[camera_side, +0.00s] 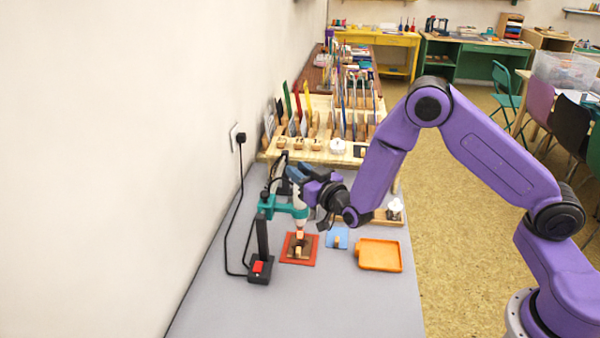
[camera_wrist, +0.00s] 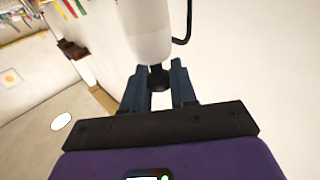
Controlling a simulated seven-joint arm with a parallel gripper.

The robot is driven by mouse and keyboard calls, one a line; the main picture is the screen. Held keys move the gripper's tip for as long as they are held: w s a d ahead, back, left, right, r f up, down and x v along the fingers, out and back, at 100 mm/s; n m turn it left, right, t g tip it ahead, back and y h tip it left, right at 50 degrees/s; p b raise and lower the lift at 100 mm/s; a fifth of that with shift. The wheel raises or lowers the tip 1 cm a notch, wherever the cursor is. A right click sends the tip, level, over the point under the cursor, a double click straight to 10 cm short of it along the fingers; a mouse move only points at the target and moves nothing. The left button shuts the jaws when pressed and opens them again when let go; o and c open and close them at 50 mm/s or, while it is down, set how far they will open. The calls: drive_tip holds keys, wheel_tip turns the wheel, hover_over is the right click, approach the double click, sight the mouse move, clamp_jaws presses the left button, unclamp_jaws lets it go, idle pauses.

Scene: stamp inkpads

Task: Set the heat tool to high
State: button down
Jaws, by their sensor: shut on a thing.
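The heat tool (camera_side: 299,207) is white and upright in a teal clamp (camera_side: 283,209) on a black stand (camera_side: 262,238), its orange tip pointing down. My gripper (camera_side: 303,178) is at the tool's upper part in the side view, partly covering it. In the wrist view, the blue fingers of my gripper (camera_wrist: 160,88) are on either side of a dark knob (camera_wrist: 158,78) at the end of the tool's white body (camera_wrist: 145,32). The fingers are shut on this knob. Any setting marks are not visible.
Below the tip lies a red-orange square (camera_side: 300,249) with a wooden piece on it. A blue pad (camera_side: 337,239) and an orange tray (camera_side: 380,255) lie to the right. The stand's base has a red switch (camera_side: 258,267). A wooden rack (camera_side: 320,155) is behind. The front grey tabletop is clear.

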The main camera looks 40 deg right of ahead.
drive_tip(key=shift+r, duration=1.75)
drive_tip(key=c, duration=1)
unclamp_jaws()
drive_tip(key=shift+f, duration=0.1)
drive_tip(key=shift+s, duration=0.55)
drive_tip(key=s, duration=1.6)
drive_tip(key=shift+s, duration=0.15)
